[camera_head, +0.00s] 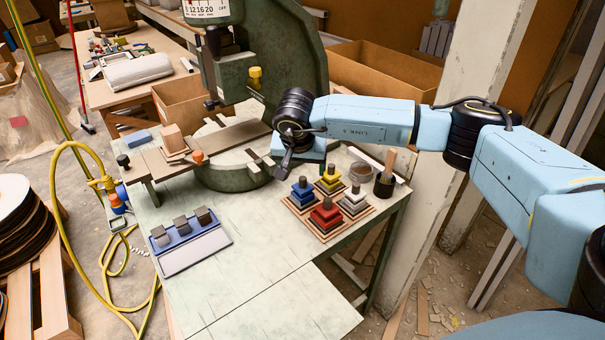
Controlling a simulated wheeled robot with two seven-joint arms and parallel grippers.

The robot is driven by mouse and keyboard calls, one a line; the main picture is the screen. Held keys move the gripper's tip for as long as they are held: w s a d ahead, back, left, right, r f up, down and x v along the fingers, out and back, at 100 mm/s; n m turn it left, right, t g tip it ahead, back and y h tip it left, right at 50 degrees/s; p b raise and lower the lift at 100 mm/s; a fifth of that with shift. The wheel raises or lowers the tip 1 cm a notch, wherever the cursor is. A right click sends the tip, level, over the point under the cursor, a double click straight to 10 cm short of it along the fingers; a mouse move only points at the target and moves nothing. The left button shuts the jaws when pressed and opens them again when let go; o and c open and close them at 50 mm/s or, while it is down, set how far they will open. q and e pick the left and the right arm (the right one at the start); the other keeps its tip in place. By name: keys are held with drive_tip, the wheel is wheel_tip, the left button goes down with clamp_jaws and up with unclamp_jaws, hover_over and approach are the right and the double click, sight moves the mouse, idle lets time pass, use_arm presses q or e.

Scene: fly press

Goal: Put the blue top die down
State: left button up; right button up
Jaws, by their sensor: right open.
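The blue top die (302,191) sits upright at the left of a group of dies on small wooden pads on the pale work table. A yellow die (330,180), a red die (326,215) and a white die (353,200) stand beside it. My right gripper (286,163) comes in from the right and points down, a little behind and above the blue die in the picture. It is apart from the die and appears empty; its fingers are small and dark here. My left gripper is not in view.
The green fly press (268,45) stands behind my right gripper. A blue tray (190,240) with several grey blocks lies at the left. A dark cup (384,186) and a round dish (360,172) stand behind the dies. The table's front is clear.

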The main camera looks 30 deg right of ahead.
drive_tip(key=v, duration=0.5)
drive_tip(key=shift+r, duration=0.15)
drive_tip(key=shift+s, duration=0.1)
